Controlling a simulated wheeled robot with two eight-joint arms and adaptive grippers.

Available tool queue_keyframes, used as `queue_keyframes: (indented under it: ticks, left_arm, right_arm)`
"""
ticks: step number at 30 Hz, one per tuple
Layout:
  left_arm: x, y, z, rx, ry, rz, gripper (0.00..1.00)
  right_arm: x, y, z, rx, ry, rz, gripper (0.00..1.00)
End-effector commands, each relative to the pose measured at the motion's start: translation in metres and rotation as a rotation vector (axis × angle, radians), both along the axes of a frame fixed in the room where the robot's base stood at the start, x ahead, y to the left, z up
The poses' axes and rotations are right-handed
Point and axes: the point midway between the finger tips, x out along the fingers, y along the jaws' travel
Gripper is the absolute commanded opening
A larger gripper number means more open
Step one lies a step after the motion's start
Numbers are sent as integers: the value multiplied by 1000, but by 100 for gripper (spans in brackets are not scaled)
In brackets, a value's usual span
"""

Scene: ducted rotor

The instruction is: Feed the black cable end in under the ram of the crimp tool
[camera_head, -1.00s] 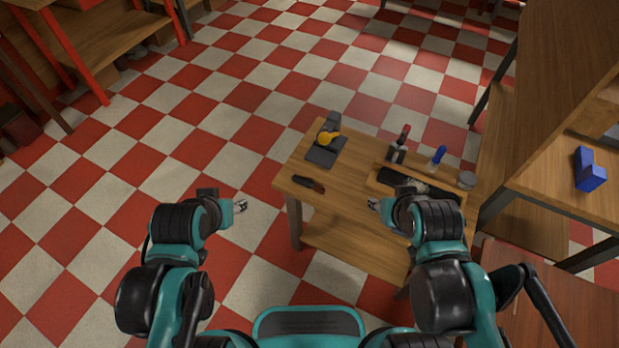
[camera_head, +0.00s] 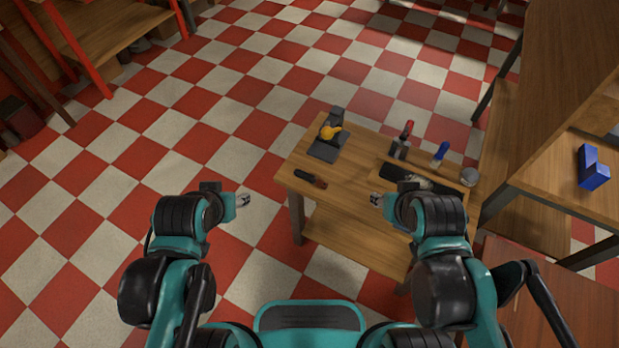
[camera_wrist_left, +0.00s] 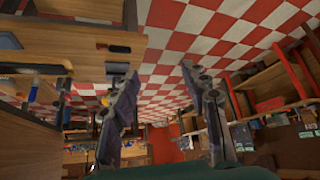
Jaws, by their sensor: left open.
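A dark grey tool with a flat base (camera_head: 322,149), an upright post and a yellow part stands at the far left corner of the small wooden table; it looks like the crimp tool. Its ram cannot be made out. I cannot pick out the black cable end for sure. My left gripper (camera_head: 243,200) is open and empty, in the air left of the table. Its spread fingers also show in the left wrist view (camera_wrist_left: 160,75). My right gripper (camera_head: 376,200) is at the table's near side, apart from the tool; its jaws are too small to read.
A black-and-red hand tool (camera_head: 311,179) lies at the table's left edge. A tray with dark items (camera_head: 395,173), a red-topped tool (camera_head: 403,140), a blue-handled tool (camera_head: 440,153) and a round can (camera_head: 468,177) are on the right. A shelf with a blue block (camera_head: 592,168) stands farther right.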

Motion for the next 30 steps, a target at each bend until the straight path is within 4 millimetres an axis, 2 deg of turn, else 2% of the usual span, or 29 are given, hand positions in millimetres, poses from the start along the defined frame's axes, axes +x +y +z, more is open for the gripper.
queue_keyframes:
  ticks: [4, 7, 12, 16, 20, 23, 26, 30]
  left_arm:
    - [8, -3, 5, -21, 17, 21, 48]
    - [25, -10, 11, -66, 55, 72, 48]
    - [73, -30, 16, -168, 157, 213, 48]
    - [111, -49, 7, -233, 239, 335, 48]
    - [148, -71, -13, -283, 317, 464, 48]
    - [175, -89, -35, -311, 375, 568, 48]
    - [199, -109, -64, -329, 428, 675, 48]
    - [225, -136, -112, -341, 491, 827, 48]
  right_arm:
    - [0, 0, 0, 0, 0, 0, 40]
    - [0, 0, 2, 0, 0, 0, 40]
    - [0, 0, 4, 0, 0, 0, 40]
    - [0, 0, 5, 0, 0, 0, 40]
    - [0, 0, 7, 0, 0, 0, 40]
    - [0, 0, 8, 0, 0, 0, 40]
    - [0, 0, 9, 0, 0, 0, 40]
    - [0, 0, 11, 0, 0, 0, 40]
